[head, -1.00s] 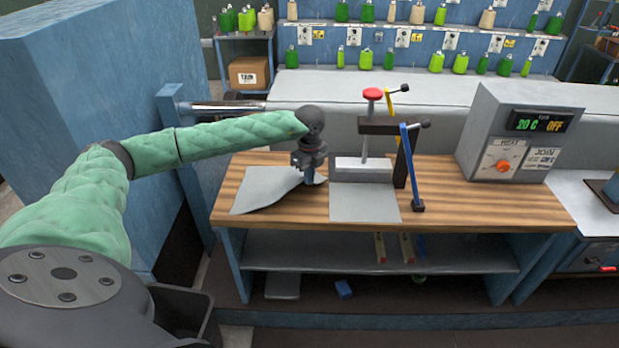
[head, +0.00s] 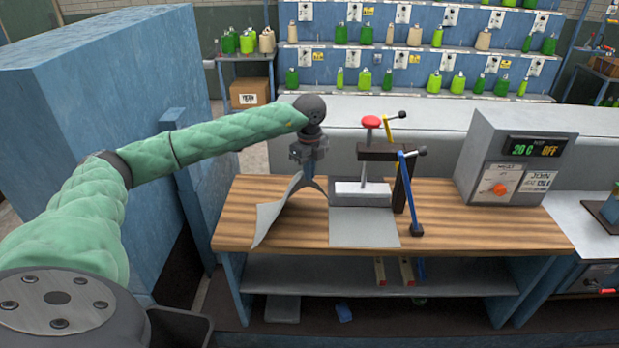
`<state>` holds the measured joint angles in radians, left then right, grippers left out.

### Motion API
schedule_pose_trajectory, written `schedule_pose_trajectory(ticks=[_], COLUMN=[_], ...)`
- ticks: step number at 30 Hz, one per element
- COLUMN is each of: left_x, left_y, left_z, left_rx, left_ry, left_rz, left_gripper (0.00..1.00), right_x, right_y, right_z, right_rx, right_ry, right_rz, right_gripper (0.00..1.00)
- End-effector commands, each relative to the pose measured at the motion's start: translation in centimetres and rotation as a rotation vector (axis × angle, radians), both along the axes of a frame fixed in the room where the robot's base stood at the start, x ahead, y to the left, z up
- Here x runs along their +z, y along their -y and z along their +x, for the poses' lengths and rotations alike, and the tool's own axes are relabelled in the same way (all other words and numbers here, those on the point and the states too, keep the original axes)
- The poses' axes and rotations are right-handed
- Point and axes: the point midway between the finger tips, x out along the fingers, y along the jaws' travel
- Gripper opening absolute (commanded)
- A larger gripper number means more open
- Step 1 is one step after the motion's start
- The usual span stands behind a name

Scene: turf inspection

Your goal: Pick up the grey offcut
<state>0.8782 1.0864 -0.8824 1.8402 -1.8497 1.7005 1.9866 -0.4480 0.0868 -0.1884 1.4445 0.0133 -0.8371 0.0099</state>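The grey offcut (head: 274,214) is a thin, limp sheet at the left part of the wooden bench top. Its upper right end is raised at my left gripper and the rest slopes down to the left, its lower end at or near the wood. My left gripper (head: 308,178) points down and is shut on that raised end; the fingertips are small and partly hidden by the sheet. A second flat grey sheet (head: 363,229) lies at the foot of the press, just right of the offcut. My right gripper is out of view.
A small press (head: 390,153) with a red knob and yellow and blue levers stands right of my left gripper. A grey heater box (head: 517,155) stands at the bench's right. The wooden bench (head: 470,225) is clear between them. A blue block wall (head: 120,130) is at left.

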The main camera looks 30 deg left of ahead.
Motion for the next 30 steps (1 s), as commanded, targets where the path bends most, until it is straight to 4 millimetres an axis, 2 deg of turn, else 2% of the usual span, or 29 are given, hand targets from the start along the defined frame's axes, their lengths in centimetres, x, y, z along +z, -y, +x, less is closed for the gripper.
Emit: schedule_pose_trajectory(ticks=[1,6,17,27,30], left_x=[1.5,4.7,7.5,14.1,15.1], left_y=[0.0,0.0,0.0,0.0,0.0], left_z=[0.1,0.0,0.0,0.0,0.0], left_rx=[0.0,-0.001,0.0,-0.001,-0.001], left_ry=[0.002,0.001,0.001,0.001,-0.001], left_rz=[0.001,0.0,0.0,0.0,0.0], left_gripper=[0.0,0.0,0.0,0.0,0.0], right_x=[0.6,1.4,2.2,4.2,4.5], right_y=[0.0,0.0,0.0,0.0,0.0], right_z=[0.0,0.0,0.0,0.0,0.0], right_rx=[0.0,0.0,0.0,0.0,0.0], right_ry=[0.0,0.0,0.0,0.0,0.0], right_rz=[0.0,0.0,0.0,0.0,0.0], right_gripper=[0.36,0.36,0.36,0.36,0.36])
